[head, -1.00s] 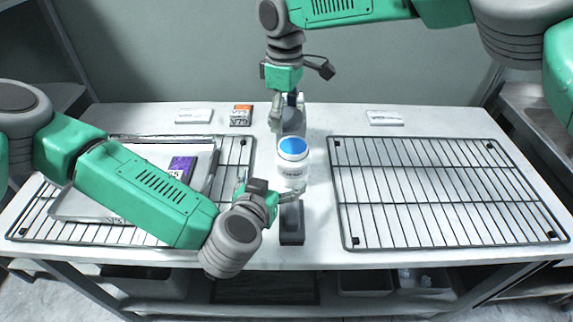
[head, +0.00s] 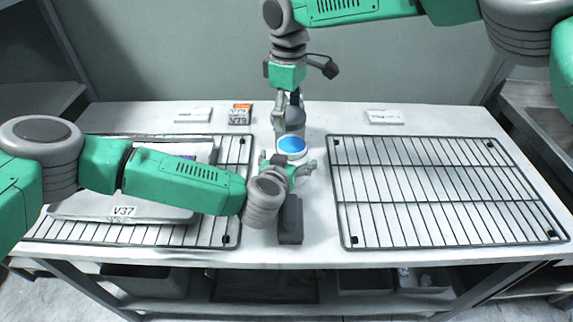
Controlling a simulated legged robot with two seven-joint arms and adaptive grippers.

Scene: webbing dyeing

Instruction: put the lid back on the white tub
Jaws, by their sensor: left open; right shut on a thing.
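The white tub (head: 291,156) stands near the middle of the table, its lower part hidden behind my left gripper. Its round top is blue inside a white rim; I cannot tell whether the blue is a lid or contents. My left gripper (head: 287,163) is open at the near side of the tub, one finger to each side. My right gripper (head: 289,112) points down just behind the tub and is shut on a grey rounded thing (head: 295,118), partly hidden. I cannot tell whether this is the lid.
A dark grey block (head: 290,222) lies in front of the tub. A wire rack (head: 440,190) is at right; another (head: 235,205) at left carries a tray (head: 75,207) marked V37. White labels (head: 193,115) and an orange-topped card (head: 240,113) lie at the back.

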